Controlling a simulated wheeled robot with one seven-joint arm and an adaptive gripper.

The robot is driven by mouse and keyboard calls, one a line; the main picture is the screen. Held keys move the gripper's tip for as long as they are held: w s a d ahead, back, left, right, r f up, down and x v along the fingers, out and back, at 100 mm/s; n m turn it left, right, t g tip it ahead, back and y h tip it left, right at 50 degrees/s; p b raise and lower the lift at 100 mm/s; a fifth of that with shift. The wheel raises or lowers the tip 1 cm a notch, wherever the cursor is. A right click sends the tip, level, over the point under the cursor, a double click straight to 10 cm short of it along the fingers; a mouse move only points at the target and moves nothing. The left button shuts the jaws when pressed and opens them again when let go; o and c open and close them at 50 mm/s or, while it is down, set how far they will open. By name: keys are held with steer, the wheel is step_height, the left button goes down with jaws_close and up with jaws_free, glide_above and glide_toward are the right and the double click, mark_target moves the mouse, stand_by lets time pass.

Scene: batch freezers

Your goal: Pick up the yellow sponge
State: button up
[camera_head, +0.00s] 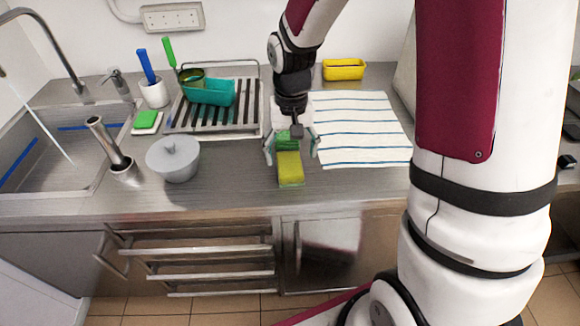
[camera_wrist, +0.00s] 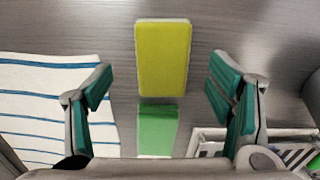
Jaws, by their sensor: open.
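The yellow sponge (camera_head: 290,168) lies flat on the steel counter (camera_head: 235,195), between the dish rack and the striped towel. In the wrist view the yellow sponge (camera_wrist: 163,58) shows whole at the upper middle. A green sponge (camera_wrist: 157,127) with a white edge lies right behind it, closer to the wrist camera's lower edge. My gripper (camera_head: 292,150) is open above the counter, and its fingers stand to either side of the sponges. In the wrist view the two teal-padded fingers of my gripper (camera_wrist: 160,85) are wide apart, with nothing held between them.
A striped towel (camera_head: 360,128) lies to the right. A yellow tray (camera_head: 343,69) sits at the back. Another green sponge (camera_head: 146,120) lies near the sink (camera_head: 60,160).

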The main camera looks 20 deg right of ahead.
mark_target(290, 168)
steer(key=shift+s+a+f, duration=0.15)
steer(key=shift+f, duration=1.25)
steer(key=shift+s+a+f, duration=0.1)
steer(key=shift+f, duration=1.25)
steer(key=shift+c, duration=0.2)
steer(key=c, duration=1.1)
steer(key=shift+o, duration=0.2)
steer(key=shift+r, duration=0.1)
